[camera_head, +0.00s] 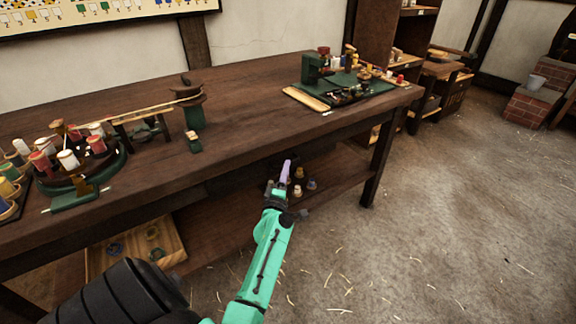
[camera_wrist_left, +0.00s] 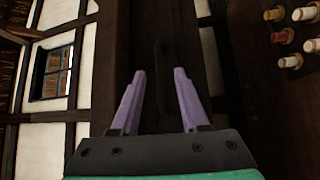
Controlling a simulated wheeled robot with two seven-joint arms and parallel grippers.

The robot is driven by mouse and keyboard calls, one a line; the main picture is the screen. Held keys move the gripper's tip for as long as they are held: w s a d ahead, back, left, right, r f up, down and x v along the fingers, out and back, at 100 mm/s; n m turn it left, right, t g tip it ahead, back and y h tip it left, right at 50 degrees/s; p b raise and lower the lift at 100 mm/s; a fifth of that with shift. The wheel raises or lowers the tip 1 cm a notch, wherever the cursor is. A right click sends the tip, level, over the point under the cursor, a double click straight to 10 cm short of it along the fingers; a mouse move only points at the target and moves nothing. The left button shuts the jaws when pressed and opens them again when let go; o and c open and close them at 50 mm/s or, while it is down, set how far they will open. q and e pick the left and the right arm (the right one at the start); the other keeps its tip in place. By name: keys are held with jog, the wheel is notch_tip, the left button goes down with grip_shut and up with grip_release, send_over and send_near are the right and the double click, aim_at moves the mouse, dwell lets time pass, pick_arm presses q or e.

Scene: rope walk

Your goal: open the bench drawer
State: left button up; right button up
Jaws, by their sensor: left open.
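The dark wooden bench (camera_head: 240,97) runs across the head view. A darker panel under its top, likely the drawer front (camera_head: 232,180), is in shadow, and I cannot make out its edges. My left gripper (camera_head: 286,166) is in front of the bench, just below the top's front edge. In the left wrist view its two purple fingers (camera_wrist_left: 160,80) are apart with nothing held between them. Beyond them is a dark wooden face with a faint long dark bar, perhaps the handle (camera_wrist_left: 157,60); contact is not visible. My right gripper is not in view.
Thread spools on a green stand (camera_head: 80,160) are at the bench's left. A green tool board (camera_head: 345,85) is at its right end. A lower shelf (camera_head: 225,222) holds a shallow wooden box (camera_head: 170,238) and small spools. The floor (camera_head: 430,230) at right is clear except for straw.

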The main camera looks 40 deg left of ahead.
pick_arm(q)
jog(key=x, duration=0.4)
grip_shut()
jog(key=shift+s+d, duration=0.1)
dwell(1.3)
